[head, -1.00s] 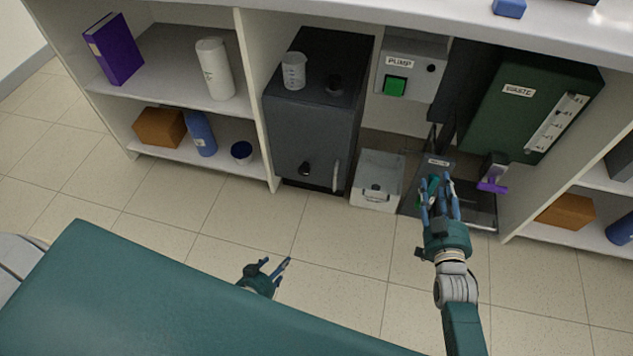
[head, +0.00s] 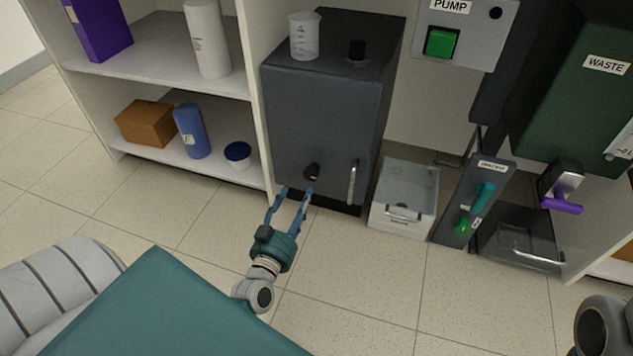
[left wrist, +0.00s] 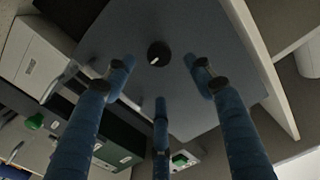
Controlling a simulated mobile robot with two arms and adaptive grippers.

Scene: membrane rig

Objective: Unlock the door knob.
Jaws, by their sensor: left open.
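The door knob (head: 311,172) is a small black knob low on the front of the dark grey cabinet (head: 325,125). A silver vertical handle (head: 352,182) is to its right on the same door, which looks shut. My left gripper (head: 294,191) is open and empty, just below and in front of the knob. In the left wrist view the knob (left wrist: 158,53), with a white pointer mark, lies ahead between the spread blue fingers (left wrist: 160,85), apart from them. My right gripper is outside the picture.
A clear beaker (head: 304,36) and a black knob (head: 356,50) are on top of the cabinet. A clear-lidded bin (head: 404,197) and a panel with teal and green valves (head: 474,200) stand to the right. The shelf divider (head: 256,100) is close on the left.

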